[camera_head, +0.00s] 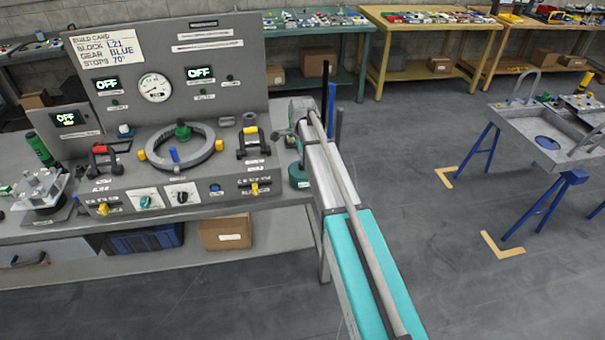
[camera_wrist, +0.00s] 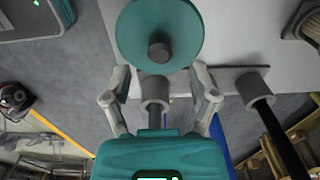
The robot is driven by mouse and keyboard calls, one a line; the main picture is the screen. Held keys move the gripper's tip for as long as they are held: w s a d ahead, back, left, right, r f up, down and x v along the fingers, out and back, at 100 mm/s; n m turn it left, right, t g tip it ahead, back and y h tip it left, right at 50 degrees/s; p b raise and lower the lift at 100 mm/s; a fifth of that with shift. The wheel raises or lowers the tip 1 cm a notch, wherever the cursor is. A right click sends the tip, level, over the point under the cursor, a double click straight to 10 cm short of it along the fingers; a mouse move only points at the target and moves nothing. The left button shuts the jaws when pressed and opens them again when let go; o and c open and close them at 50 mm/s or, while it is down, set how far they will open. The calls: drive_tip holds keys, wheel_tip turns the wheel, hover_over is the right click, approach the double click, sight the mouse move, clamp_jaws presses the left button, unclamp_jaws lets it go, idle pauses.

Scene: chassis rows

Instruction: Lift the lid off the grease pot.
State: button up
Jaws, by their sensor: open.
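The grease pot shows in the wrist view as a round teal lid (camera_wrist: 132,38) with a dark knob (camera_wrist: 160,50) at its centre. The pot's body is hidden under the lid there. In the head view a teal pot (camera_head: 299,178) stands at the right end of the grey bench, partly beside my arm. My gripper (camera_wrist: 160,74) is open and empty, its two fingers spread on either side just short of the lid's near edge. The knob lies ahead of the fingertips, centred between them. In the head view my fingers cannot be made out.
Two grey sleeves stand by the bench edge; one (camera_wrist: 155,90) lies between my fingers in view, the other (camera_wrist: 257,88) right with a dark rod. The bench (camera_head: 260,205) carries a ring fixture (camera_head: 215,150) and handles. Open floor (camera_head: 430,230) lies right.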

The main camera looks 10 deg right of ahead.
sight(302, 168)
drive_tip(key=shift+f+b, duration=1.8)
drive_tip(key=shift+f, duration=0.25)
clamp_jaws()
